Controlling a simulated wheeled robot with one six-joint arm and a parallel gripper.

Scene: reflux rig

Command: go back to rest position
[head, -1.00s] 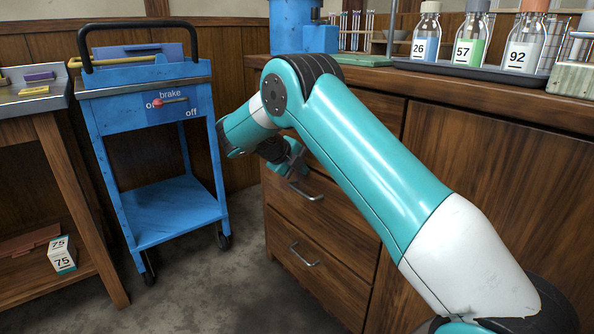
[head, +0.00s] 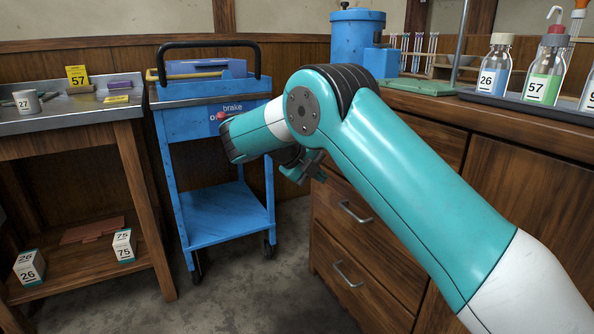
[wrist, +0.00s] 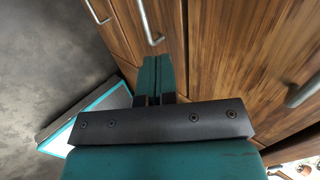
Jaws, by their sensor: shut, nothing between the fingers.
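My gripper (wrist: 158,64) shows in the wrist view with its two teal fingers together and nothing between them. It points along the wooden drawer fronts (wrist: 222,60), over the grey floor. In the head view my gripper (head: 306,167) is small and partly hidden behind my bent teal and white arm. It hangs in front of the drawer cabinet (head: 372,215), to the right of the blue cart (head: 215,213). I cannot tell from these views whether it touches the cabinet.
The cart has a black handle and a brake panel, partly covered by my arm. A bench (head: 62,123) with a mug (head: 27,101) stands at left. Floor is clear before the cart.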

